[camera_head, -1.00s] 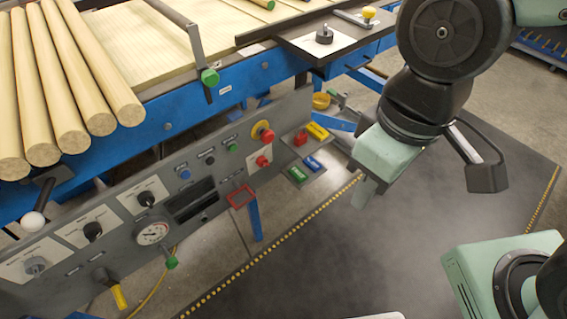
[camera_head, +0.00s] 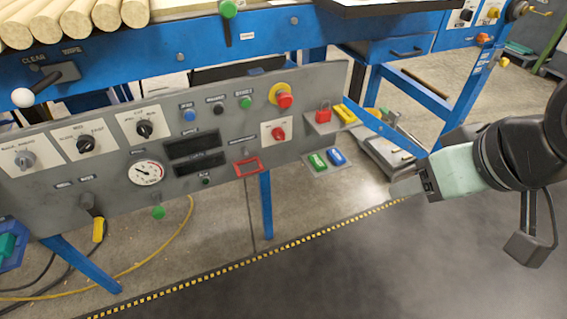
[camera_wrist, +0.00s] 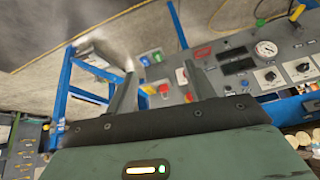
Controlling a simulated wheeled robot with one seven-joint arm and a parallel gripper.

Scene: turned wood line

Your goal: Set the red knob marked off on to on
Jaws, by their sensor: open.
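The red knob (camera_head: 278,133) sits on a small white plate at the right part of the grey control panel, in the head view. Its marking is too small to read, and I cannot tell which way it points. The knob also shows in the wrist view (camera_wrist: 182,76), close beside one finger. My gripper (camera_head: 397,188) is to the right of the panel and lower than the knob, pointing left, apart from everything. In the wrist view its two fingers (camera_wrist: 158,85) stand apart with nothing between them held.
A red and yellow mushroom button (camera_head: 284,97) is just above the knob. A red padlock (camera_head: 323,115) and a yellow block (camera_head: 344,114) are at its right, with green and blue blocks (camera_head: 327,159) below. A red frame (camera_head: 247,167) is lower left. Open floor lies before the panel.

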